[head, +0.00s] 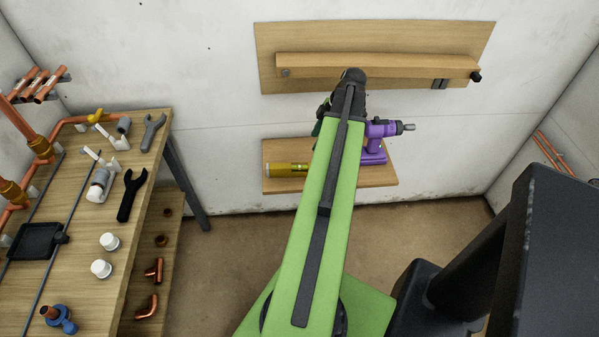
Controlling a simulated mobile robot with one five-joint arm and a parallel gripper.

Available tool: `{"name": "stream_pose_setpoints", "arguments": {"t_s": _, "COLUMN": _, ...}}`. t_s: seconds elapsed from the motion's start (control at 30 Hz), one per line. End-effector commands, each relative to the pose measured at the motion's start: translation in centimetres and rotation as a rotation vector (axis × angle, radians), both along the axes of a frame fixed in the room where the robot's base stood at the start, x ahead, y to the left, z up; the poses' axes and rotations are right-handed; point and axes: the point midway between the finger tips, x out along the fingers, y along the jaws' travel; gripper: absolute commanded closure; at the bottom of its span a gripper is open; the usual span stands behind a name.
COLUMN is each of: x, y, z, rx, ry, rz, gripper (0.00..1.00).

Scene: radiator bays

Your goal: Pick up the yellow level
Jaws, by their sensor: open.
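The yellow level (287,169) lies on the left part of the small wall shelf (275,187) in the head view. It is a short yellow bar with a dark vial near its right end. Its right end meets the edge of my green arm in the picture, so I cannot tell whether more of it is hidden. My gripper (322,118) shows only in part, dark, behind the end of my arm, above and to the right of the level. It is open. It appears apart from the level, and its fingertips are mostly hidden.
A purple drill (378,140) stands on the shelf's right part. A wooden board with a rail (400,66) is mounted above. A workbench (130,225) at left holds wrenches, valves, white caps and copper pipes. The floor (215,260) between bench and shelf is clear.

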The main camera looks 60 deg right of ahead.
Motion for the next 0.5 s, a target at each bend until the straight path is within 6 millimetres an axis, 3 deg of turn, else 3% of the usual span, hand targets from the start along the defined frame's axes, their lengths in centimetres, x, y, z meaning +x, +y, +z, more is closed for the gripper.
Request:
{"name": "stream_pose_setpoints", "arguments": {"t_s": 0.03, "x": 0.1, "y": 0.1, "z": -1.6, "rx": 0.000, "ry": 0.000, "rz": -0.002, "gripper": 0.47}}
{"name": "stream_pose_setpoints", "arguments": {"t_s": 0.2, "x": 1.0, "y": 0.6, "z": -5.2, "rx": 0.000, "ry": 0.000, "rz": -0.007, "gripper": 0.47}}
{"name": "stream_pose_setpoints", "arguments": {"t_s": 0.5, "x": 2.9, "y": 1.7, "z": -10.5, "rx": 0.000, "ry": 0.000, "rz": -0.011, "gripper": 0.47}}
